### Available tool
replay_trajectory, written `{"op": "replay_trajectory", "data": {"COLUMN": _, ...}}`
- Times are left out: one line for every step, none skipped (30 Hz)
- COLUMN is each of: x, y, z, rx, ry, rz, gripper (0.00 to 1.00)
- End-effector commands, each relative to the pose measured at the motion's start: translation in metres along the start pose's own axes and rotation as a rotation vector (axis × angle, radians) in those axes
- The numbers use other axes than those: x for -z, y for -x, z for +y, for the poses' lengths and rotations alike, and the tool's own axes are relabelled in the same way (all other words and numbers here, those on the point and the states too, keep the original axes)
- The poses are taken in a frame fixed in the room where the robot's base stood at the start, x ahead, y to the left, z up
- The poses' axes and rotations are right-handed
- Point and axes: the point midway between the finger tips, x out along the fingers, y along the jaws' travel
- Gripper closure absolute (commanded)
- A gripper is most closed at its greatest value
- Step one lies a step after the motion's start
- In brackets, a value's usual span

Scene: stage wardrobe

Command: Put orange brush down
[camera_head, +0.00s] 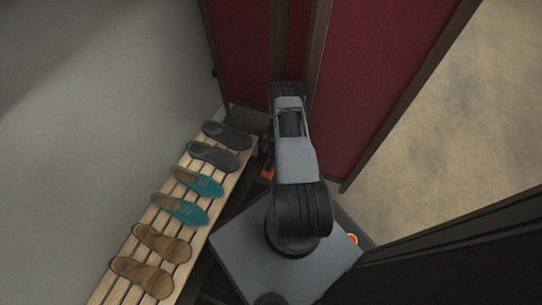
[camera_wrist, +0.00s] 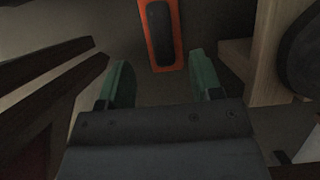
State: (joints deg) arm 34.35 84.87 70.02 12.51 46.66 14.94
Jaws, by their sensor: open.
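The orange brush (camera_wrist: 161,58), with a dark pad along its middle, lies beyond my fingertips in the wrist view, its far end cut off by the top edge. In the head view a small orange piece (camera_head: 268,170), likely the same brush, shows low beside the bench, partly hidden by my arm. My gripper (camera_wrist: 158,66) has its two green fingers spread apart, one on each side of the brush's near end. Nothing is seen clamped between them. In the head view my gripper is mostly hidden by my arm.
A slatted wooden bench (camera_head: 220,202) on the left carries a row of shoes: dark grey (camera_head: 213,156), teal (camera_head: 181,210) and brown (camera_head: 142,276). Dark red framed panels (camera_head: 375,70) stand close behind my arm. A dark panel (camera_head: 470,255) is at lower right. Open floor (camera_head: 470,130) lies at right.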

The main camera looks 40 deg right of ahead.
Motion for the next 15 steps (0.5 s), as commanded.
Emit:
{"op": "replay_trajectory", "data": {"x": -0.001, "y": 0.011, "z": 0.000, "rx": 0.000, "ry": -0.001, "rz": 0.000, "gripper": 0.41}}
{"op": "replay_trajectory", "data": {"x": -0.001, "y": 0.015, "z": 0.000, "rx": 0.000, "ry": -0.001, "rz": 0.000, "gripper": 0.41}}
{"op": "replay_trajectory", "data": {"x": -0.001, "y": 0.019, "z": 0.000, "rx": 0.001, "ry": 0.000, "rz": 0.000, "gripper": 0.41}}
{"op": "replay_trajectory", "data": {"x": -0.001, "y": 0.022, "z": 0.000, "rx": 0.001, "ry": 0.000, "rz": 0.000, "gripper": 0.41}}
{"op": "replay_trajectory", "data": {"x": -0.001, "y": 0.025, "z": 0.000, "rx": 0.001, "ry": 0.000, "rz": 0.000, "gripper": 0.41}}
{"op": "replay_trajectory", "data": {"x": -0.001, "y": 0.028, "z": 0.000, "rx": 0.000, "ry": 0.000, "rz": 0.000, "gripper": 0.41}}
{"op": "replay_trajectory", "data": {"x": -0.001, "y": 0.030, "z": 0.000, "rx": 0.000, "ry": 0.001, "rz": 0.000, "gripper": 0.41}}
{"op": "replay_trajectory", "data": {"x": -0.001, "y": 0.033, "z": -0.001, "rx": 0.000, "ry": 0.003, "rz": 0.001, "gripper": 0.41}}
{"op": "replay_trajectory", "data": {"x": -0.001, "y": 0.039, "z": -0.003, "rx": 0.000, "ry": 0.008, "rz": 0.004, "gripper": 0.41}}
{"op": "replay_trajectory", "data": {"x": -0.002, "y": 0.044, "z": -0.005, "rx": -0.001, "ry": 0.014, "rz": 0.009, "gripper": 0.41}}
{"op": "replay_trajectory", "data": {"x": -0.004, "y": 0.050, "z": -0.007, "rx": -0.002, "ry": 0.022, "rz": 0.013, "gripper": 0.41}}
{"op": "replay_trajectory", "data": {"x": -0.006, "y": 0.061, "z": -0.013, "rx": -0.004, "ry": 0.038, "rz": 0.023, "gripper": 0.41}}
{"op": "replay_trajectory", "data": {"x": -0.009, "y": 0.071, "z": -0.017, "rx": -0.006, "ry": 0.054, "rz": 0.032, "gripper": 0.41}}
{"op": "replay_trajectory", "data": {"x": -0.013, "y": 0.083, "z": -0.022, "rx": -0.008, "ry": 0.072, "rz": 0.043, "gripper": 0.41}}
{"op": "replay_trajectory", "data": {"x": -0.019, "y": 0.100, "z": -0.030, "rx": -0.012, "ry": 0.100, "rz": 0.059, "gripper": 0.41}}
